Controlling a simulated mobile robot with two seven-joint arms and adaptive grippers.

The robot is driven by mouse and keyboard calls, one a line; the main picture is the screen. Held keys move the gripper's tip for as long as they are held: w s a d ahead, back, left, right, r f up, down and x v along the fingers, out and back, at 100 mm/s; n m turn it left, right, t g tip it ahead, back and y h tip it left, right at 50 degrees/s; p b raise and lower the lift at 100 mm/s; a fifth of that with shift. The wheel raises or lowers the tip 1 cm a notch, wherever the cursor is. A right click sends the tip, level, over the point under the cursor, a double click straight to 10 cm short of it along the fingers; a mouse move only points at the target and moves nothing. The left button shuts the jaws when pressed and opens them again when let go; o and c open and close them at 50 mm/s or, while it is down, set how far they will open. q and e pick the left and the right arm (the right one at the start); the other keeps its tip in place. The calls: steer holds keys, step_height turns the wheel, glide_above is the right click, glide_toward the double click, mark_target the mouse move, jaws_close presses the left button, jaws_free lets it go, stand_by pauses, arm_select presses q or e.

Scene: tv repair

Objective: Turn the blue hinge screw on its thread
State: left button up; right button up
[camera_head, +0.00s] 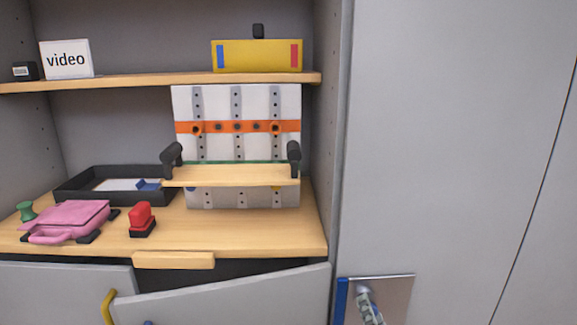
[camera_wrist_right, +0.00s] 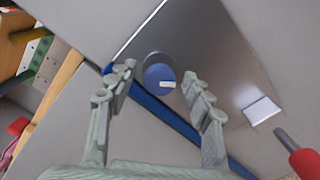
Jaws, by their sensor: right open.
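The blue hinge screw (camera_wrist_right: 159,76) is a round blue head with a small white mark, in the upper middle of the right wrist view. It sits at a grey metal plate (camera_wrist_right: 205,62) with a blue strip (camera_wrist_right: 165,108) along one edge. My right gripper (camera_wrist_right: 158,80) is open, with a finger on either side of the screw head; I cannot tell whether they touch it. In the head view, my right gripper (camera_head: 367,303) is at the bottom, in front of the plate (camera_head: 396,292), and the screw is hidden there. My left gripper is not in view.
A red-ended rod (camera_wrist_right: 303,160) and a small pale block (camera_wrist_right: 262,110) are right of the fingers in the wrist view. The head view shows a wooden worktop (camera_head: 230,230) and a partly open grey door (camera_head: 240,300) at left. The tall grey panel (camera_head: 440,120) is bare above the plate.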

steer(key=shift+s+d, duration=0.1)
steer(key=shift+s, duration=2.6)
